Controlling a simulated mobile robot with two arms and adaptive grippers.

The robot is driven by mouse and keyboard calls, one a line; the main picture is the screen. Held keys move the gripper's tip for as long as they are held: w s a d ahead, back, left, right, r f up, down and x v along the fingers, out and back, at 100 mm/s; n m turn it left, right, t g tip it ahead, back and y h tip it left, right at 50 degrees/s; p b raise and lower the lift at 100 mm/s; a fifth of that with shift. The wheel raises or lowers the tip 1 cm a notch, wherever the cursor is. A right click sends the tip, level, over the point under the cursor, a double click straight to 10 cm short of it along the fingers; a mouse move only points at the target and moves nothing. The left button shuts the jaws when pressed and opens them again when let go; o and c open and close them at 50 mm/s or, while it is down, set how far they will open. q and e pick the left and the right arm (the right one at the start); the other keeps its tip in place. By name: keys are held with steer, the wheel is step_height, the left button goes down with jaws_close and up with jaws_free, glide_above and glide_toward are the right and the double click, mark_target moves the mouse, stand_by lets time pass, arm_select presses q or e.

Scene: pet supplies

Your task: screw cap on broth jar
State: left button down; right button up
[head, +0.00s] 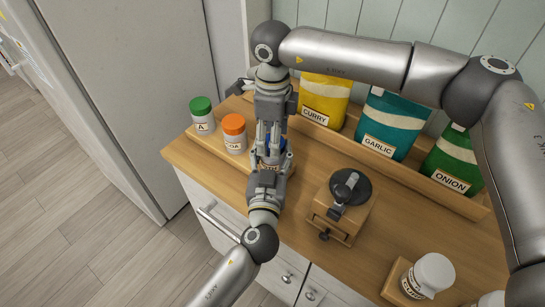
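A blue cap (283,145) shows between my two grippers, near the right end of the row of small jars. The jar under it is almost wholly hidden by the grippers, so its label and how the cap sits on it cannot be read. My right gripper (270,140) comes down from above, its fingers closed around the blue cap. My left gripper (269,163) reaches in from the front, just below the cap at the height of the hidden jar. Its fingertips overlap the jar, and their grip cannot be made out.
A green-capped jar (202,116) and an orange-capped jar (234,134) stand left of the grippers. A wooden grinder (342,205) stands to the right. Curry (324,97), garlic (390,125) and onion (455,160) bags line the back. A white-capped jar (428,277) stands front right.

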arm_select(q)
steer(key=shift+f, duration=0.1)
arm_select(e)
steer(key=shift+f, duration=0.55)
steer(key=c, duration=0.6)
steer(key=o, duration=0.9)
steer(key=shift+r, duration=0.1)
steer(key=shift+r, duration=2.15)
